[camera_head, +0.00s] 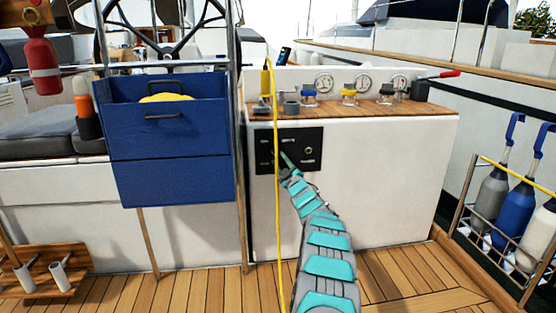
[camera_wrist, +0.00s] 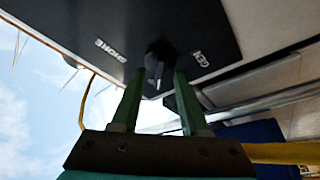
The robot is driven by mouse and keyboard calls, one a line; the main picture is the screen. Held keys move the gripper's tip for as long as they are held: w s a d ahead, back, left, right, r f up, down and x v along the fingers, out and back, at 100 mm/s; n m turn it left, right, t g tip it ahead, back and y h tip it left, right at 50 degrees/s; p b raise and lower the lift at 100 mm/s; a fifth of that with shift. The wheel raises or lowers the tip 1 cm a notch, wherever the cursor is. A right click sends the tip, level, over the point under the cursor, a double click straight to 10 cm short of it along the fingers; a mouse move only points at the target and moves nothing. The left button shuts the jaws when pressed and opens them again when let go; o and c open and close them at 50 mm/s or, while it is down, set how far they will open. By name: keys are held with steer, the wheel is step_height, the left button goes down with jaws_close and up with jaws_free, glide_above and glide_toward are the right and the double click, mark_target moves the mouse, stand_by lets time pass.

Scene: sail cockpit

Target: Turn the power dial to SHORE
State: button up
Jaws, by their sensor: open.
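The black panel (camera_head: 313,135) is on the front of the white cockpit cabinet. In the wrist view the panel (camera_wrist: 200,25) fills the top, with the label SHORE (camera_wrist: 111,50) on the left and GEN (camera_wrist: 200,59) on the right. The dark power dial (camera_wrist: 157,62) sits between these labels; which one it points to is unclear. My gripper (camera_wrist: 159,76) is open, its two green fingers on either side of the dial; I cannot tell whether they touch it. In the head view my gripper (camera_head: 286,158) is at the panel's left half and hides the dial.
A yellow line (camera_head: 277,210) hangs in front of the cabinet, just left of my arm. A round fitting (camera_head: 308,150) is on the panel's right.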

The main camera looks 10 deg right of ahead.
steer(key=shift+x, duration=0.9)
steer(key=shift+c, duration=0.2)
jaws_close()
